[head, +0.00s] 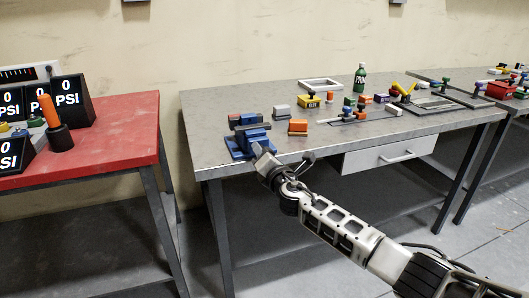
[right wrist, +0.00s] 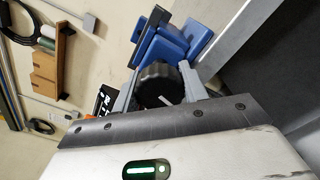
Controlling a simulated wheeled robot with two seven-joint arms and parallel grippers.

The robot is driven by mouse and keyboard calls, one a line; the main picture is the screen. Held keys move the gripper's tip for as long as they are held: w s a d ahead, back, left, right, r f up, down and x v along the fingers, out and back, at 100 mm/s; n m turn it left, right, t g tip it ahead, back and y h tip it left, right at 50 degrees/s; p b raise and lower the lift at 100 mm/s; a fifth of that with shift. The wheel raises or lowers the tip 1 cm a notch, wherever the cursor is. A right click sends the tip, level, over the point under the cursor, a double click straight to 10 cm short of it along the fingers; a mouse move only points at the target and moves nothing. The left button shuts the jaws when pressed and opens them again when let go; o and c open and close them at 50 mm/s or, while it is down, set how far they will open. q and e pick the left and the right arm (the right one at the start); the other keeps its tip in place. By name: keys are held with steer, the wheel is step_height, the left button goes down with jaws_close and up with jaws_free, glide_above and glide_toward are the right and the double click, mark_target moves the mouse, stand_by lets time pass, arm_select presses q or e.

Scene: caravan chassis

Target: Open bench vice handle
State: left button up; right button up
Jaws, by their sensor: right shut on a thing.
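The blue bench vice (head: 247,135) sits at the front left corner of the grey workbench. Its blue body (right wrist: 178,42) also shows at the top of the right wrist view. My right gripper (head: 262,152) reaches the front of the vice from the lower right. In the right wrist view, the fingers of my right gripper (right wrist: 158,88) are on both sides of a round black knob (right wrist: 157,82) in front of the vice, shut on it. In the head view my gripper hides this knob. My left gripper is not in view.
The grey workbench (head: 215,105) holds several small coloured blocks and fixtures right of the vice, and a green bottle (head: 360,76). A drawer (head: 390,155) hangs under its front edge. A red table (head: 120,125) with PSI gauges stands at left, with a floor gap between.

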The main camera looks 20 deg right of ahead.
steer(key=shift+r+n+p, duration=0.3)
steer(key=shift+r+n, duration=0.05)
steer(key=shift+n, duration=0.85)
steer(key=o, duration=0.8)
steer(key=shift+o, duration=1)
steer(key=shift+w+f, duration=0.25)
steer(key=shift+f, duration=0.05)
steer(key=s+p, duration=0.1)
steer(key=s, duration=1.5)
steer(key=shift+d+p, duration=0.25)
steer(key=shift+p, duration=0.1)
steer(key=shift+f, duration=0.1)
